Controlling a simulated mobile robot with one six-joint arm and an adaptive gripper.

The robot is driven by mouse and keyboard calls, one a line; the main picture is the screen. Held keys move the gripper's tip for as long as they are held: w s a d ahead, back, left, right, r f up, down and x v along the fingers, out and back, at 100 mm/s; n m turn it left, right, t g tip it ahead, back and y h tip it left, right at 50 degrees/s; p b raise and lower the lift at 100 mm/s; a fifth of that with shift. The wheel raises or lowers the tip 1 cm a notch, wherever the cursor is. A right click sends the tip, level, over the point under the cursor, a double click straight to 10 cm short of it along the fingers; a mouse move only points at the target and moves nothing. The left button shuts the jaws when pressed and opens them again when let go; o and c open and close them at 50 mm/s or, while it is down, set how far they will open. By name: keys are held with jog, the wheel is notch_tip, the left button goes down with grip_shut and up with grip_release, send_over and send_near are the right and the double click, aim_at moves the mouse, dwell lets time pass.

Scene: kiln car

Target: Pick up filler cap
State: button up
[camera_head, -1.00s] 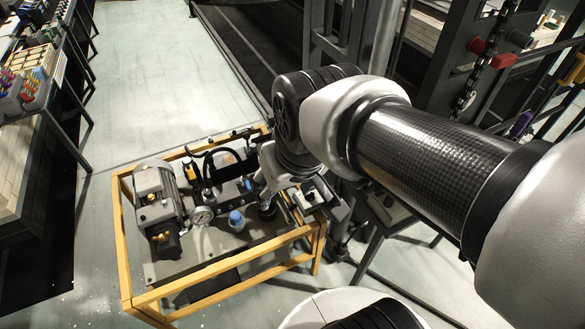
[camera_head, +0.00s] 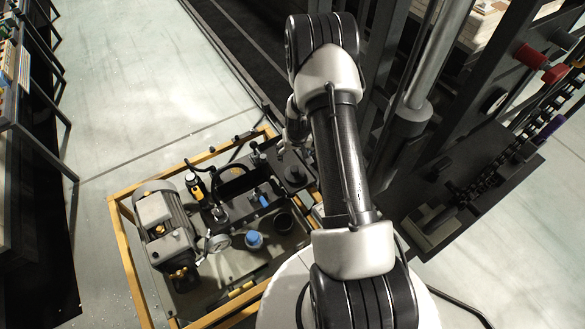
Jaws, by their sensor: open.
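The hydraulic unit stands low inside a yellow frame (camera_head: 127,232). A blue-topped round fitting (camera_head: 254,239) sits on its front part, right of a pressure gauge (camera_head: 219,241). A dark round cup-like part (camera_head: 283,222) is to its right. I cannot tell for sure which part is the filler cap; the blue top is one candidate. My gripper (camera_head: 293,135) is at the back right of the unit, small and partly hidden by my arm. It is open, apart from the blue-topped fitting, and nothing shows held in it.
A grey motor (camera_head: 162,222) fills the unit's left side. A black bottle with an orange label (camera_head: 196,184) and hoses stand behind the gauge. Dark machine posts and a chain (camera_head: 520,150) are at the right. Open floor (camera_head: 130,80) lies behind and left.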

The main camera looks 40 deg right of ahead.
aim_at(295, 170)
jog(key=b+x, duration=0.1)
jog(key=x, duration=0.3)
jog(key=b+x, duration=0.1)
jog(key=x, duration=0.4)
jog(key=s+b+x, duration=0.1)
jog(key=x, duration=0.4)
jog(key=b+x, duration=0.2)
jog(key=x, duration=0.3)
jog(key=shift+s+f+b, duration=0.15)
jog(key=shift+f+b, duration=0.05)
jog(key=shift+b, duration=0.2)
jog(key=shift+r, duration=0.1)
jog(key=shift+c, duration=0.5)
jog(key=c, duration=0.6)
